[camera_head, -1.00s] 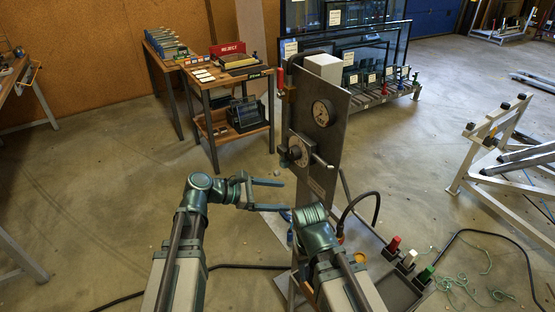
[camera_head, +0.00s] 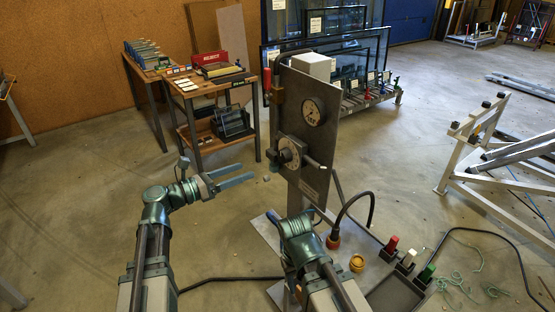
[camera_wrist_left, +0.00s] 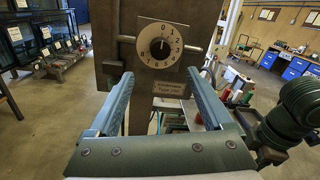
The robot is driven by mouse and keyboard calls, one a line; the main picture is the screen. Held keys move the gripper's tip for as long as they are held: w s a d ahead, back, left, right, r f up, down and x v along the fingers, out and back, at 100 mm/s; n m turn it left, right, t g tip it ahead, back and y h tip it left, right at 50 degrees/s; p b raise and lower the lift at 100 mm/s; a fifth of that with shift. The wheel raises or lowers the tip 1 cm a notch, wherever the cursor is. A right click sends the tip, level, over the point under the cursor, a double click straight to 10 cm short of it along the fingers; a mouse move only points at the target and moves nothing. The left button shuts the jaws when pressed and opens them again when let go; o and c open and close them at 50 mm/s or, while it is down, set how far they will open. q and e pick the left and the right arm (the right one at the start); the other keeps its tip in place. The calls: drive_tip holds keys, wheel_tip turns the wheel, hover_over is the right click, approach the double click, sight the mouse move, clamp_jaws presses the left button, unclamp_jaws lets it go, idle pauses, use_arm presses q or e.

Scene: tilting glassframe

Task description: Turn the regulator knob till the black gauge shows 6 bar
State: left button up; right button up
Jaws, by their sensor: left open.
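The regulator knob (camera_wrist_left: 159,48) is black, on a white round dial with numbers, set in a grey upright panel (camera_head: 323,150). In the head view its dial (camera_head: 289,152) has a bar sticking out to the right. A round gauge (camera_head: 312,112) sits above it on the panel; its reading is too small to tell. My left gripper (camera_head: 248,174) is open and empty, left of and a little below the knob, apart from it. In the left wrist view its two fingers (camera_wrist_left: 163,90) point at the panel, with the knob beyond and above them. My right gripper is hidden.
My right arm (camera_head: 300,245) stands low in front of the panel. A black hose (camera_head: 350,205) curves beside it. Red, white and green-capped items (camera_head: 408,258) stand at the lower right. A wooden bench with a red REJECT box (camera_head: 208,58) is behind. Floor left of the panel is free.

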sight(281, 157)
use_arm(q)
drive_tip(key=x, duration=1.3)
clamp_jaws()
